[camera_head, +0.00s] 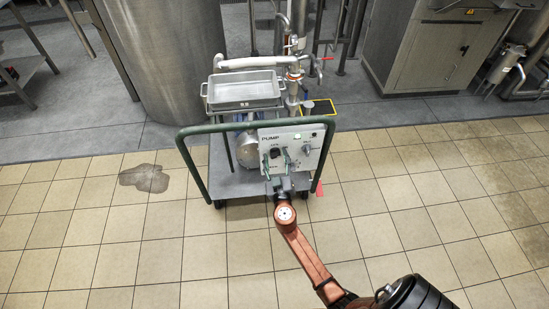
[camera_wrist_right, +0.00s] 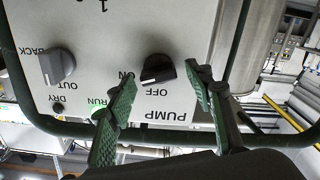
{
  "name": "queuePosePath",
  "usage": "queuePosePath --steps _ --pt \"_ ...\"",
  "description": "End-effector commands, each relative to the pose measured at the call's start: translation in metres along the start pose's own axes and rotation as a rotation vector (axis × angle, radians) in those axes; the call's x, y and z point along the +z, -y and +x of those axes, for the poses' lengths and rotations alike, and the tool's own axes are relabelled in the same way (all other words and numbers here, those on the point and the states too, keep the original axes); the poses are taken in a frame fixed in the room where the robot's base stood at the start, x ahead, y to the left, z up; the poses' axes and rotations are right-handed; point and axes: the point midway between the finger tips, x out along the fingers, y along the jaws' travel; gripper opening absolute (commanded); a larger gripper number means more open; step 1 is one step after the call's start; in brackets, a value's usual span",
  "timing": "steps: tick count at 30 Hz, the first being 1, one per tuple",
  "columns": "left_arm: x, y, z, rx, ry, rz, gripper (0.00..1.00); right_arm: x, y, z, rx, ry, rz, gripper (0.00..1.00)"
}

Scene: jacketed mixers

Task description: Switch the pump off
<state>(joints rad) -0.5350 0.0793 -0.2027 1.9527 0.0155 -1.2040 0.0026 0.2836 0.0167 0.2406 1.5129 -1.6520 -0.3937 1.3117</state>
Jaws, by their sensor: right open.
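The pump's control panel (camera_head: 312,143), marked PUMP, stands upright on a wheeled cart. In the right wrist view the panel (camera_wrist_right: 100,35) appears upside down. Its black pump knob (camera_wrist_right: 157,68) has ON and OFF labels beside it; a pale mark shows on its lower left, but I cannot tell its exact setting. My right gripper (camera_wrist_right: 160,83) is open, its green-padded fingers on either side of the knob, apparently not touching it. In the head view the right gripper (camera_head: 277,164) is in front of the panel. My left gripper is out of view.
A second, grey knob (camera_wrist_right: 56,65) is on the panel, with a green glow near RUN partly behind a finger. The cart's green handle frame (camera_head: 193,171) surrounds the panel. A metal tray (camera_head: 243,89) and pipes stand behind. Open tiled floor lies in front.

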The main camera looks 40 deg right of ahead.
Motion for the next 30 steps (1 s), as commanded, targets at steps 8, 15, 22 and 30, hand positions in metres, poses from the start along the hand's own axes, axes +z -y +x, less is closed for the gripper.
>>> queuePosePath --steps 8,15,22,30 --pt "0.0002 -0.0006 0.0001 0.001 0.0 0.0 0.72 0.0001 0.0 0.0001 0.0 0.0 0.0 0.43" --pt "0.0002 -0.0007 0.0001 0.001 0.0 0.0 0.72 0.0002 0.0 -0.0001 0.0 0.0 0.0 0.27" --pt "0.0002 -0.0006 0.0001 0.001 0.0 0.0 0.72 0.0002 0.0002 -0.0002 -0.001 0.0 0.0 0.11" --pt "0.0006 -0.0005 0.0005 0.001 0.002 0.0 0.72 0.0004 0.0006 -0.0002 -0.001 0.0 -0.013 0.06"
